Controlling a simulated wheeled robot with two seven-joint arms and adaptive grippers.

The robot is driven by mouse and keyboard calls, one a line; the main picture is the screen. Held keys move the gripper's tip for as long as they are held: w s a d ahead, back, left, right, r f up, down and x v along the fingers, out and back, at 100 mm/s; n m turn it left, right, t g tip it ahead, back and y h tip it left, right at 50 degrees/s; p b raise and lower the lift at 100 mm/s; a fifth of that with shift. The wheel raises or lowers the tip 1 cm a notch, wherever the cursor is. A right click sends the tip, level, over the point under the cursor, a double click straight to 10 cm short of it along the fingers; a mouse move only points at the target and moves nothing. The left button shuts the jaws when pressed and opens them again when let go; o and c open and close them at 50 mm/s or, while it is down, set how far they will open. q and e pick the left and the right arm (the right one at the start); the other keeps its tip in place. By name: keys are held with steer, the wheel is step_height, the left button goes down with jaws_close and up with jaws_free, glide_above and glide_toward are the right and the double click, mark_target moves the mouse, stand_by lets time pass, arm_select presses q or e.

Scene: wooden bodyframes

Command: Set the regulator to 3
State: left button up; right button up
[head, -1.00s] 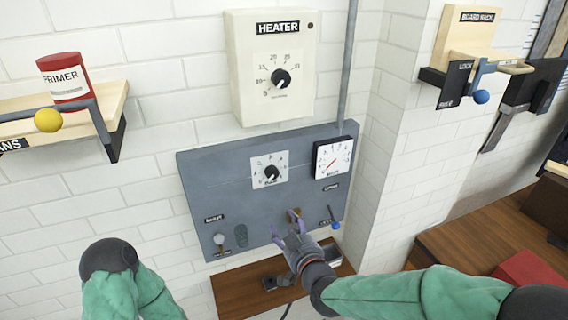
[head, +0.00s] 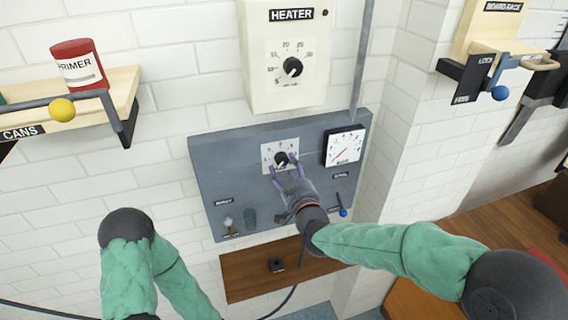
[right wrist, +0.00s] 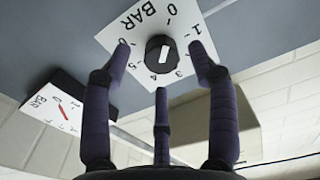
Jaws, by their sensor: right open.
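The regulator knob (head: 281,159) is black and sits on a white numbered dial plate (head: 268,149) marked BAR, on the grey wall panel. In the right wrist view the knob (right wrist: 160,52) carries a short white mark; I cannot tell for sure which number it points to. My right gripper (head: 283,172) is just below and in front of the dial. Its purple fingers (right wrist: 163,75) are open and spread around the knob, apparently not touching it. The pressure gauge (head: 344,147), white with a red needle, is right of the dial. My left gripper is out of view.
The heater box (head: 288,85) with its own knob hangs above the panel (head: 220,165). Lower on the panel are a small lever (head: 228,226) at left and a blue-tipped lever (head: 342,211) at right.

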steer(key=shift+x, duration=1.25)
steer(key=shift+s+f, duration=0.1)
steer(key=c, duration=1.1)
